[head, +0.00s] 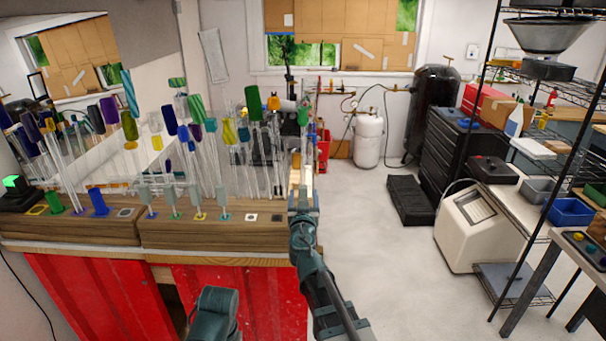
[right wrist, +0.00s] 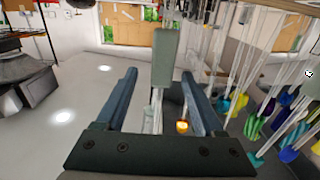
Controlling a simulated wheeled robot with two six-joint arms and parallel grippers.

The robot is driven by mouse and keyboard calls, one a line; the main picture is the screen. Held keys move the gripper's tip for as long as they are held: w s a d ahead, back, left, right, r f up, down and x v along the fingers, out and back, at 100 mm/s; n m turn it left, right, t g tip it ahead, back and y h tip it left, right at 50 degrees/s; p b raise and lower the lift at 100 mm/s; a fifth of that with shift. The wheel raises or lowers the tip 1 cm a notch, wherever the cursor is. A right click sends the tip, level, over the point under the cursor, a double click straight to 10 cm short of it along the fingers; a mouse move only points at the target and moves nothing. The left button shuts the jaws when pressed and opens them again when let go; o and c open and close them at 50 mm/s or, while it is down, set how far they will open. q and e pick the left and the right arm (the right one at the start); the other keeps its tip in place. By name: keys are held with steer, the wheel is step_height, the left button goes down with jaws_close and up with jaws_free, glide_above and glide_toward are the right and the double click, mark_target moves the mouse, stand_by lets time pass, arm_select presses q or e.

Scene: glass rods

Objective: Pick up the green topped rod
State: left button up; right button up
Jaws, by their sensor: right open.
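Several clear glass rods with coloured tops stand in the rack at the left of the head view. Green tops include a large dark green one (head: 254,103), a green one (head: 195,108) and an olive one (head: 129,126). A green top (head: 303,113) also shows above my right gripper (head: 304,192), which is at the rack's right end. In the right wrist view the jaws (right wrist: 160,85) are open and apart. A grey-green block (right wrist: 163,57) and clear rod lengths show between them; whether they lie within the jaws' reach I cannot tell. My left gripper is not in view.
The wooden rack (head: 190,235) rests on red panels (head: 80,300). Other rods crowd close beside the right gripper, with several coloured tops (right wrist: 265,125). A white gas tank (head: 369,138), a beige machine (head: 478,225) and wire shelves stand right.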

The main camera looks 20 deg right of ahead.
mark_target(303, 184)
steer(key=shift+x, duration=3.4)
steer(key=shift+a+f, duration=0.1)
steer(key=shift+a, duration=0.05)
jaws_close()
